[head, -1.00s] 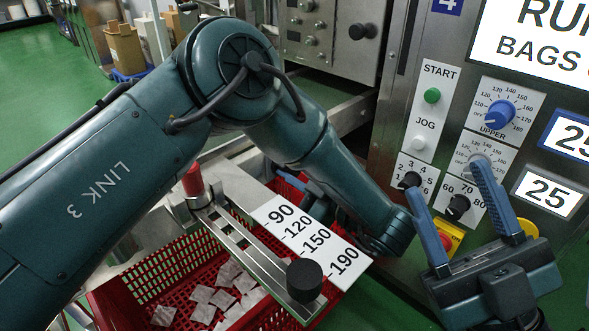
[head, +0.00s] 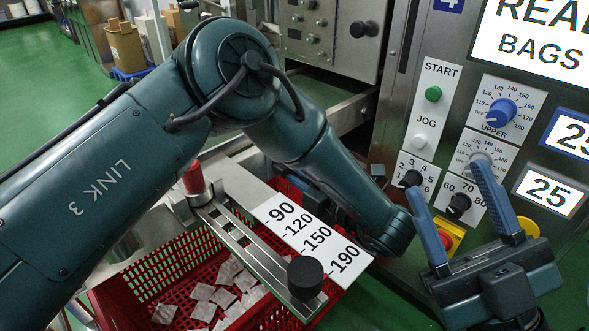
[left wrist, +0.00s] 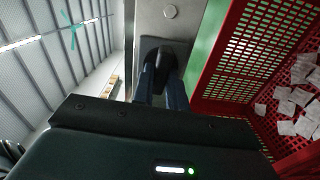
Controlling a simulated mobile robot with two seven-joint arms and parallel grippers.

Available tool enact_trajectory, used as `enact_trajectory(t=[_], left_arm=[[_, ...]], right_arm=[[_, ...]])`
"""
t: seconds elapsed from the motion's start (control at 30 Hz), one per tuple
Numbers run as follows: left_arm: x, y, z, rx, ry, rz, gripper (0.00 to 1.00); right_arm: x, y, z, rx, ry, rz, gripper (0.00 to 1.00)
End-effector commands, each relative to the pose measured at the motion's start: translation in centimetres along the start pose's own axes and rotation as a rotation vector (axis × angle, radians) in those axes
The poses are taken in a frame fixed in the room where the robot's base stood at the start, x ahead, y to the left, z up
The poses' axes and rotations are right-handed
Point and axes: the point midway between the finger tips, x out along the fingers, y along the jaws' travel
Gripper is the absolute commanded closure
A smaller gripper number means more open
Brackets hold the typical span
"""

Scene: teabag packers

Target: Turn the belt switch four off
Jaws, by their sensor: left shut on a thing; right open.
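In the left wrist view, a black switch (left wrist: 167,45) sits on a steel panel. My left gripper (left wrist: 162,76) is shut on its dark handle; the fingers cover part of it, and I cannot read its position. In the head view, my left arm reaches from the left, and its gripper is mostly hidden behind the white number scale (head: 303,238). My right gripper (head: 462,222) is open and empty in front of the control panel at the lower right. It partly covers a red button on a yellow base (head: 447,237).
The panel carries a green start button (head: 433,94), a blue upper knob (head: 501,112), black dials and a display (head: 545,35) reading "REA…" and "BAGS". A red crate (head: 150,265) with teabags stands below the scale; its wall is close beside my left gripper.

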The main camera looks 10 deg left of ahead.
Motion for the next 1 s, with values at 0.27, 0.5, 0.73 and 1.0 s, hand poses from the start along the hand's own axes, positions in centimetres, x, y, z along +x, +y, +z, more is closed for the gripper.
enact_trajectory(t=[0.27,0.5,0.73,1.0], left_arm=[[-0.07,-0.09,0.11,-0.071,-0.006,-0.002,1.00],[-0.07,-0.07,0.12,-0.084,-0.006,-0.002,1.00],[-0.07,-0.05,0.14,-0.084,-0.006,-0.001,0.85],[-0.04,-0.02,0.08,-0.082,-0.003,0.000,0.64]], right_arm=[[0.04,0.04,-0.06,-0.002,0.003,0.000,0.48],[0.07,0.07,-0.09,-0.003,0.005,0.000,0.48],[0.07,0.08,-0.10,-0.003,0.005,0.000,0.48],[0.08,0.09,-0.11,-0.003,0.005,0.000,0.48]])
